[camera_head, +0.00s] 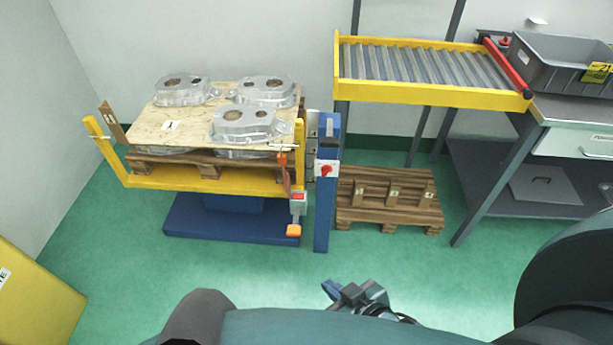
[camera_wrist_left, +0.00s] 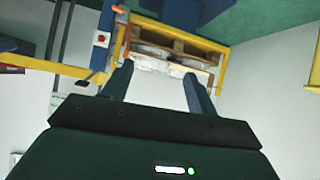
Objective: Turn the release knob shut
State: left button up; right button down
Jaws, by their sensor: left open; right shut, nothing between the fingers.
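The red release knob (camera_head: 326,169) sits on a light plate on the front of the blue post (camera_head: 326,212), to the right of the pallet lift. A red round part on a light plate, which looks like the same knob, shows in the left wrist view (camera_wrist_left: 100,39). Which way the knob is turned is too small to tell. My left gripper (camera_wrist_left: 158,70) is open and empty in its wrist view, with the lift beyond its fingers; it is not visible in the head view. My right gripper (camera_head: 352,294) is shut and empty low in the head view, apart from the post.
The yellow-framed lift (camera_head: 215,182) bears a pallet, a board (camera_head: 182,125) and several castings (camera_head: 244,123). A grey box with a red button (camera_head: 298,202) hangs beside the post. A low pallet (camera_head: 390,213) and roller conveyor (camera_head: 430,95) stand right. Green floor before the post is clear.

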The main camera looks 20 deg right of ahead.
aim_at(326, 170)
jog(key=i+l+u, duration=0.2)
jog(key=l, duration=0.75)
jog(key=l+u, duration=0.2)
jog(key=l, duration=0.75)
jog(key=i+l, duration=0.15)
jog(key=l, duration=0.25)
jog(key=i+l+u, duration=0.1)
jog(key=l, duration=0.25)
jog(key=i+l, duration=0.2)
jog(key=l, duration=0.2)
